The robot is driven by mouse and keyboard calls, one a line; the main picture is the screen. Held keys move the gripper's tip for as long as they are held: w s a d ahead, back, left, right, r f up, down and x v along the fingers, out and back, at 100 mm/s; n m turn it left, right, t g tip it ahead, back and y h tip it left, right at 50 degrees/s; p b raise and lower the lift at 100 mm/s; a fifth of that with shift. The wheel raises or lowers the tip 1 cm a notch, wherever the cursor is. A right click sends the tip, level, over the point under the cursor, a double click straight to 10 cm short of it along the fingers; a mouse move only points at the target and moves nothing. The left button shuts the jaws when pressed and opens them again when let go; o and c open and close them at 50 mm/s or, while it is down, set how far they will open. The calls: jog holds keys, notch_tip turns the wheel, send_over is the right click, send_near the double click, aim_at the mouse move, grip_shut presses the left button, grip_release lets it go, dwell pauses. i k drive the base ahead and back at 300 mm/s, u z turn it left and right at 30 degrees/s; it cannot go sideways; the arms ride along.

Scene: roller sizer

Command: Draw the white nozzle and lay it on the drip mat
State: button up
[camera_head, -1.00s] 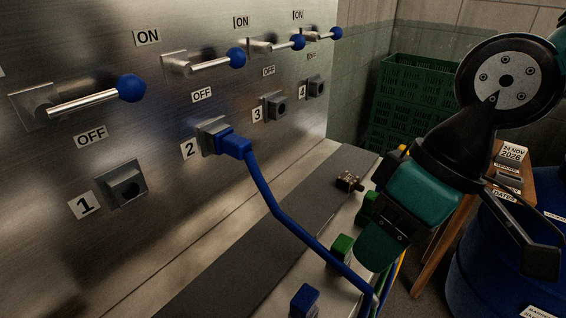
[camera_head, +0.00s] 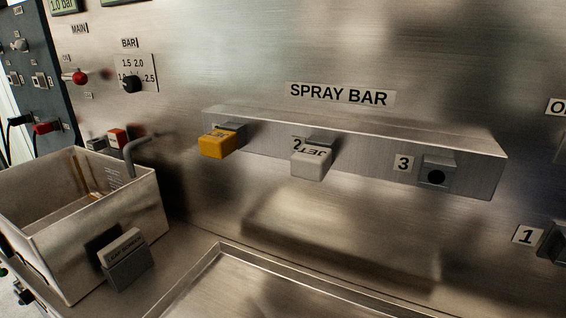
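The white nozzle (camera_head: 311,163) sits in socket 2 of the metal spray bar (camera_head: 470,158), with dark lettering on its top. A yellow nozzle (camera_head: 217,144) sits in the socket to its left. Socket 3 (camera_head: 437,177) at the right is empty, with a dark round hole. The drip mat cannot be made out in the current view. My gripper is out of the current view.
An open metal box (camera_head: 80,232) stands at the left, with a labelled block (camera_head: 126,262) at its front. A rimmed metal tray (camera_head: 255,290) lies below the bar. Knobs and a red-handled valve (camera_head: 78,77) are on the upper left wall.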

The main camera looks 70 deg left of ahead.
aim_at(310, 163)
jog(key=z, duration=0.7)
jog(key=k, duration=1.45)
jog(key=u, duration=1.05)
